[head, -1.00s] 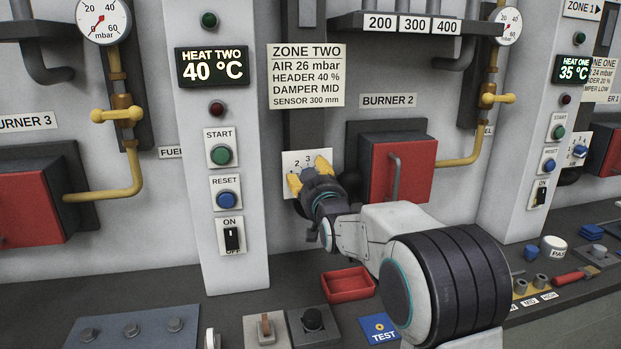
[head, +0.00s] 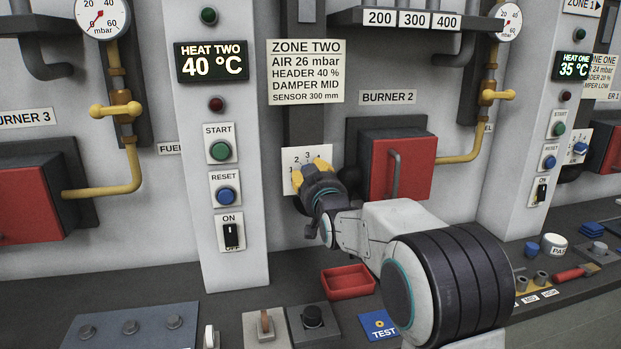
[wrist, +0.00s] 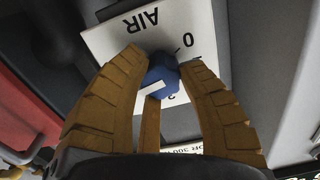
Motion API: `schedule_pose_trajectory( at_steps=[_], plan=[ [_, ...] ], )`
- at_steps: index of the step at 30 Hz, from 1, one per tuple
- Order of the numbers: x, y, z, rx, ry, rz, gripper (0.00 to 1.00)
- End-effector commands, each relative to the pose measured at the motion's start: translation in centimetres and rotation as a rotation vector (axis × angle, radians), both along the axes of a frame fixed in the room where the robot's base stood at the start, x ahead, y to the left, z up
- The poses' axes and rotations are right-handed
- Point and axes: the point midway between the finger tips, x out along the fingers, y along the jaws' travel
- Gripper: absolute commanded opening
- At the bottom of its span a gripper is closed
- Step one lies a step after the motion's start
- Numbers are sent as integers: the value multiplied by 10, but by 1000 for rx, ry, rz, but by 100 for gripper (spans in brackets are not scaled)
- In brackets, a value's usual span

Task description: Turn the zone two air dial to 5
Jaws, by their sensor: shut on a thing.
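The zone two air dial is a blue knob (wrist: 163,74) with a white pointer mark, on a white plate (wrist: 102,45) lettered AIR in the wrist view. A 0 shows beside the knob; most other numbers are hidden by the fingers. In the head view the dial plate (head: 293,157) shows a 2 and a 3, and my gripper covers the knob. My gripper (wrist: 160,68) has its yellow fingers closed around the knob; it also shows in the head view (head: 310,176). I cannot tell which number the pointer marks.
The red burner 2 box (head: 405,168) with its grey handle stands just right of my gripper. The white column (head: 237,265) with START, RESET and ON controls is to the left. A red tray (head: 349,281) lies on the console below my arm.

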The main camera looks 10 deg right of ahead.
Motion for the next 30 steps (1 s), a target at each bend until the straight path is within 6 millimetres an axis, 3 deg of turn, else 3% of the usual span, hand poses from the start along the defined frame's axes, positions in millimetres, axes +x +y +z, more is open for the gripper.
schedule_pose_trajectory(
  at_steps=[11, 12, 20, 30],
  plan=[
    [0, 0, 8, 27, -20, 1, 3],
    [0, 0, 8, 27, -20, 1, 39],
    [0, 0, 5, 27, -13, 0, 62],
    [-3, 0, 4, 27, -8, 0, 62]
  ],
)
